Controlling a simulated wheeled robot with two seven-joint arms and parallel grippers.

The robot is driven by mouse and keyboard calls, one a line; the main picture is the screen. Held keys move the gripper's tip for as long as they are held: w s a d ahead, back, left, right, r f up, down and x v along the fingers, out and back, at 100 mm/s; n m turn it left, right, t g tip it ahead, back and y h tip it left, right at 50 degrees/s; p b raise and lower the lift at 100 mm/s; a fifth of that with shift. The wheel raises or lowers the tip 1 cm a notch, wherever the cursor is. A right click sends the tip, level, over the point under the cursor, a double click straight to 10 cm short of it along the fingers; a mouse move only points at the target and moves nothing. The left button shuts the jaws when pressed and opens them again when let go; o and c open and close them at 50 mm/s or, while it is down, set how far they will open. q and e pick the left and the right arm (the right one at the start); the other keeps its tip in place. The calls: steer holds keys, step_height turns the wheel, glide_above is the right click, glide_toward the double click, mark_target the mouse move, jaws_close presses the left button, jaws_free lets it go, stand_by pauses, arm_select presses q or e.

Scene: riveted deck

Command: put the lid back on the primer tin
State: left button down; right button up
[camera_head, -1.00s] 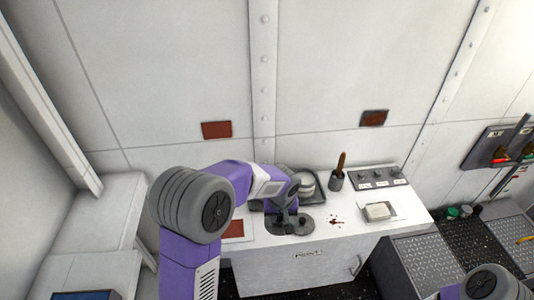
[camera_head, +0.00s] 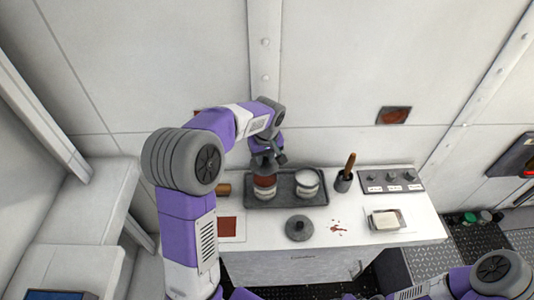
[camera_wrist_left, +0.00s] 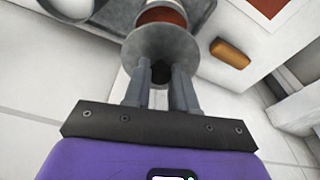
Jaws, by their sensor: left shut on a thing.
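The primer tin (camera_head: 264,194), with red-brown primer showing at its top, stands at the left of a dark tray. My left gripper (camera_head: 266,160) is above it, shut on the knob of a round grey lid. In the left wrist view the lid (camera_wrist_left: 160,40) is a disc beyond my fingertips (camera_wrist_left: 160,72), with the red of the tin (camera_wrist_left: 163,16) showing past its edge. The lid is over the tin and appears apart from it. A second similar lid (camera_head: 298,228) lies knob up on the counter. My right gripper is out of view.
A pale-topped tin (camera_head: 307,185) stands at the right of the tray (camera_head: 285,201). Right of it are a brush pot (camera_head: 343,183), a switch panel (camera_head: 390,181) and a dish with a pale block (camera_head: 385,219). Red spots (camera_head: 338,228) mark the counter. The wall is close behind.

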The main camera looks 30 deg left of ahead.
mark_target(265, 166)
arm_select(q)
steer(key=shift+f+b, duration=2)
steer(key=shift+f, duration=0.9)
steer(key=shift+d+r, duration=0.1)
steer(key=shift+f, duration=0.2)
steer(key=shift+c, duration=1.8)
jaws_free()
steer(key=shift+r+p, duration=2.85)
steer(key=shift+r, duration=0.7)
